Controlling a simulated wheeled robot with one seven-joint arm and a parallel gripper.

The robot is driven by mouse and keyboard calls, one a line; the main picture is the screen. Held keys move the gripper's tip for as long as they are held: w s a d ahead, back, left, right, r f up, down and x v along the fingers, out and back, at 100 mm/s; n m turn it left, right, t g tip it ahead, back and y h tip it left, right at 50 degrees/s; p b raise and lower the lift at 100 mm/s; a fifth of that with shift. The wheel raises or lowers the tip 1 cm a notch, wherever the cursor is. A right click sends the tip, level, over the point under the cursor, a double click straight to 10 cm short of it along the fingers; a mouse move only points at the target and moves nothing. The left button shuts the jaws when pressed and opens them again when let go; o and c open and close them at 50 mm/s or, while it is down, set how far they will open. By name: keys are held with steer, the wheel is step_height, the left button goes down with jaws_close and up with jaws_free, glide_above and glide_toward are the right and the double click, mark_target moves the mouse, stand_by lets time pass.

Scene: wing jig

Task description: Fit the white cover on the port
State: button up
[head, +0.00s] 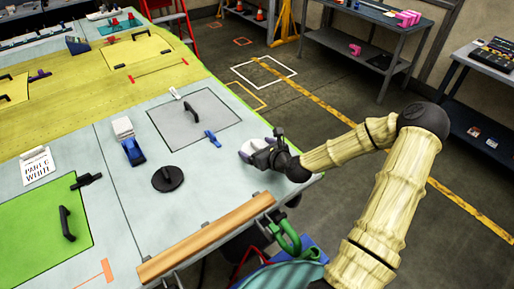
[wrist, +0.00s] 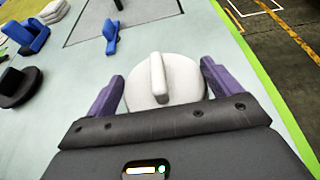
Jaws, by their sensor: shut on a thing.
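The white cover (wrist: 178,72) is a round disc with a raised bar handle, seen in the wrist view between my two purple fingers. In the head view the white cover (head: 249,147) shows at the tip of my gripper (head: 262,151), close to the right edge of the pale work surface. My gripper is shut on the cover. I cannot tell whether the cover touches the surface. No open port is visible; the area under the cover is hidden.
A black round cover with a handle (head: 168,180) sits to the left, beside a blue block (head: 133,152) and white pads (head: 122,128). A grey panel (head: 180,125) with a black handle and a blue clamp (head: 212,138) lies behind. A wooden bar (head: 205,238) runs along the near edge.

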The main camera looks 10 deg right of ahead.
steer(key=shift+s+f, duration=0.1)
steer(key=shift+f, duration=0.25)
steer(key=o, duration=0.7)
steer(key=shift+r, duration=0.4)
steer(key=v, duration=0.9)
steer(key=shift+d+r+b, duration=0.1)
steer(key=shift+r+b, duration=0.15)
steer(key=shift+b, duration=0.15)
steer(key=shift+s+d+r+p, duration=0.15)
steer(key=shift+r+p, duration=0.15)
steer(key=shift+p, duration=0.4)
steer(key=shift+d+p, duration=0.1)
steer(key=shift+p, duration=0.85)
steer(key=p+v, duration=0.1)
steer(key=p, duration=0.2)
steer(key=shift+s+r, duration=0.1)
steer(key=shift+s, duration=0.2)
steer(key=shift+s+d+p, duration=0.1)
steer(key=shift+p, duration=0.5)
